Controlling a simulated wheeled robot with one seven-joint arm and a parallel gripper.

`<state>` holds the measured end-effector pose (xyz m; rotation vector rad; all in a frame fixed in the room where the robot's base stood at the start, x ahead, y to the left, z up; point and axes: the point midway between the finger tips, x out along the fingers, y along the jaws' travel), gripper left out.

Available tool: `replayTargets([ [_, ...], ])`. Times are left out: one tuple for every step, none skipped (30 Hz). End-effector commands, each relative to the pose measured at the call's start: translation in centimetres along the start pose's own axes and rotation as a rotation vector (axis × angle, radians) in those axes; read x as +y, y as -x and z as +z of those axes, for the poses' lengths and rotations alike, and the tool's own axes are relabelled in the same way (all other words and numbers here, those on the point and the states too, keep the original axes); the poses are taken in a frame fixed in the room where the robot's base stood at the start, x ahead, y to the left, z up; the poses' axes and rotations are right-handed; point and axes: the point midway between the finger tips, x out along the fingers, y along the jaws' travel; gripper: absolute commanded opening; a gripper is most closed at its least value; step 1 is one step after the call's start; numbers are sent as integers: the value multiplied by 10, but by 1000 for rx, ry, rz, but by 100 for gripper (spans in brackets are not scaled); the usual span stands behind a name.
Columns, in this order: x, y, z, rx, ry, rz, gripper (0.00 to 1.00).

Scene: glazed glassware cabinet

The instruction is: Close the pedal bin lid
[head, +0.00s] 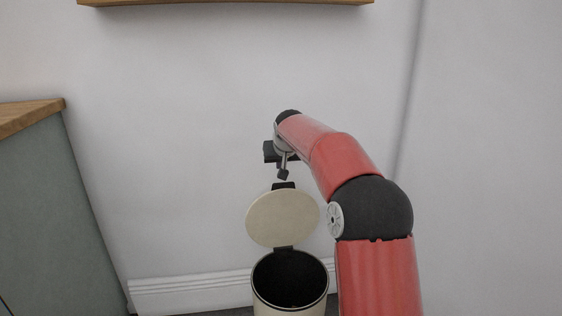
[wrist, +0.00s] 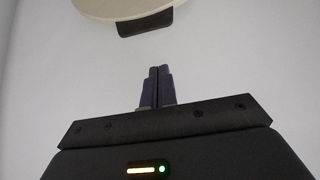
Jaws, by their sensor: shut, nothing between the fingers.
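The pedal bin (head: 290,283) stands at the bottom centre of the head view, cream outside with a dark, open mouth. Its cream lid (head: 283,218) is raised upright at the back, with a dark tab (head: 284,186) at its top edge. In the wrist view the lid (wrist: 130,8) shows in part at the top, with its dark tab (wrist: 146,22). My gripper (head: 283,176) is just above the lid's top edge. In the wrist view the fingertips of my gripper (wrist: 156,70) are together and empty, with a gap between them and the tab.
A grey-green cabinet (head: 40,215) with a wooden top (head: 30,115) stands at the left. A wooden shelf (head: 225,2) is on the wall above. A white skirting board (head: 190,286) runs behind the bin. The floor between cabinet and bin looks clear.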

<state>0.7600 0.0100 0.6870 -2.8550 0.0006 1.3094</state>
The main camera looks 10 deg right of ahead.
Motion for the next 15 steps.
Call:
replayTargets([
  [0,-13,2,-4,0,-1,0],
  [0,-19,1,-2,0,-1,0],
  [0,-26,1,-2,0,0,0],
  [0,-32,1,-2,0,-1,0],
  [0,-37,1,-2,0,-1,0],
  [-1,-44,1,-2,0,-1,0],
  [-1,-49,1,-3,0,-1,0],
  [-1,-54,1,-3,0,-1,0],
  [-1,-60,1,-2,0,-1,0],
  [-1,-65,1,-3,0,-1,0],
  [-1,-63,2,1,1,0,0],
  [0,-58,6,2,1,0,0],
  [0,-55,9,2,1,0,0],
  [0,-54,12,1,1,0,0],
  [0,-51,16,1,2,0,0],
])
